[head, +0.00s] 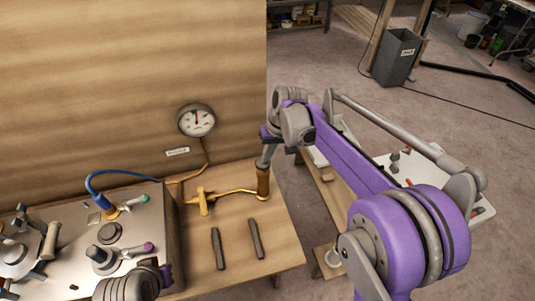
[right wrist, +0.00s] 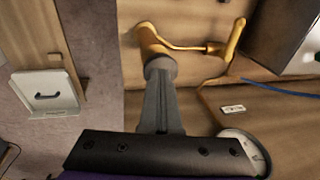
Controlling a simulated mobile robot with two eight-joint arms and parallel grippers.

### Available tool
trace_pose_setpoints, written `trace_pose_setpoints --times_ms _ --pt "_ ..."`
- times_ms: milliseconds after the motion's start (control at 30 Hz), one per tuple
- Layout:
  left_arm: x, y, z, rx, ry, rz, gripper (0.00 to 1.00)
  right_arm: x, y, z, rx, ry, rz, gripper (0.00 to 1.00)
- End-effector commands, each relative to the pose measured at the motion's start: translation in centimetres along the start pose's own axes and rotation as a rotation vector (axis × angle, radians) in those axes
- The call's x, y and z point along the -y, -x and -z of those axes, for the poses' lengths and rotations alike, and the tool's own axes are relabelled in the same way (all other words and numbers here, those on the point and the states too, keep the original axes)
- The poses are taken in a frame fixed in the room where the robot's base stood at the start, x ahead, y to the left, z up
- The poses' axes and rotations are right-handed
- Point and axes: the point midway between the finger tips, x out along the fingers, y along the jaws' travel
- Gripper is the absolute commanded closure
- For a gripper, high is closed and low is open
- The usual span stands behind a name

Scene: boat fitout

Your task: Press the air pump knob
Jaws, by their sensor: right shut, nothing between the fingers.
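The air pump has a brass cylinder (head: 263,184) at the right end of the wooden bench, with a brass pipe running left to a brass fitting (head: 203,203). The cylinder also shows in the right wrist view (right wrist: 148,36). My right gripper (head: 264,163) is shut and empty, pointing down with its tips at the top of the cylinder. In the right wrist view the gripper (right wrist: 159,66) covers the cylinder's near end, hiding the knob. I cannot tell whether the tips touch it. Part of my left arm shows at bottom left, but its fingers do not.
A round gauge (head: 196,121) hangs on the wooden wall above the pipe. Two dark bars (head: 236,244) lie on the bench front. A metal panel (head: 120,235) with knobs and a blue hose (head: 110,172) stands left.

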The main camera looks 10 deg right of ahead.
Motion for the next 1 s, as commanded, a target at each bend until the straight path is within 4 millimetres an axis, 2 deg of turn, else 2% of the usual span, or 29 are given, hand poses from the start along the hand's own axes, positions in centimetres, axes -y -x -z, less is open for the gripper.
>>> trace_pose_setpoints --times_ms 33,67,300,500,700,1000 --pt "0.0 1.1 1.1 -0.010 0.000 0.000 1.00 0.4 1.9 0.4 -0.003 0.001 -0.002 1.00" --pt "0.0 1.4 1.5 -0.013 0.000 0.000 1.00 0.6 2.6 0.5 -0.003 0.001 -0.002 1.00" --pt "0.0 1.2 1.3 -0.011 0.000 0.000 1.00 0.4 7.7 0.1 0.003 -0.001 -0.002 1.00" --pt "0.0 1.4 1.4 -0.013 0.000 0.000 1.00 0.4 10.8 0.2 0.003 -0.001 -0.002 1.00" --pt "0.0 1.4 1.5 -0.013 0.000 0.000 1.00 0.4 12.0 0.1 0.004 0.000 -0.001 1.00" --pt "0.0 1.4 1.5 -0.013 0.000 0.000 1.00 0.4 12.0 0.1 0.004 0.000 -0.001 1.00"
